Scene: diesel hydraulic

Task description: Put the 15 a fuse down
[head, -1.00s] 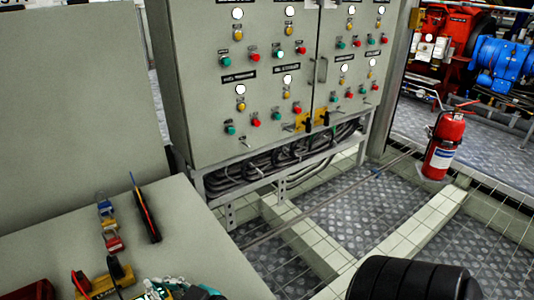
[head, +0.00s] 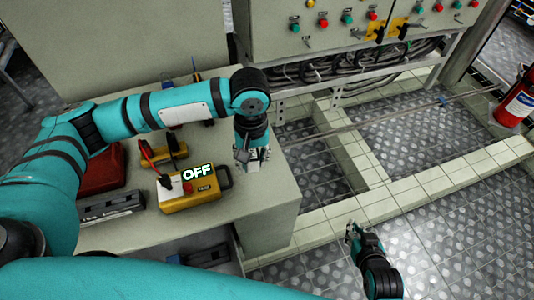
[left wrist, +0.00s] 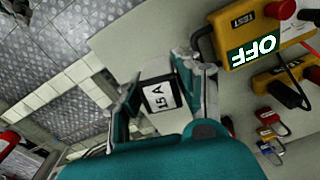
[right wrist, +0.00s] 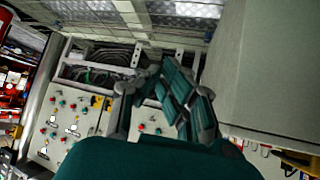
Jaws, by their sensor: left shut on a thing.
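The 15 A fuse, a small block with a white "15 A" label, is between the fingers of my left gripper (left wrist: 158,80). The fuse (left wrist: 163,96) shows label-up in the left wrist view. In the head view my left gripper (head: 250,157) points down over the right edge of the grey bench (head: 262,205), right of the yellow tester. Whether the fuse touches the bench top is hard to tell. My right gripper (head: 354,232) is empty, out over the floor beside the bench. Its fingers (right wrist: 158,95) stand apart in the right wrist view.
The yellow tester (head: 197,193) with an "OFF" display and red button stands on the bench. A dark grey device (head: 110,206), a red case (head: 103,172) and a yellow-black tool (head: 163,155) are nearby. The control cabinet (head: 290,18) stands behind.

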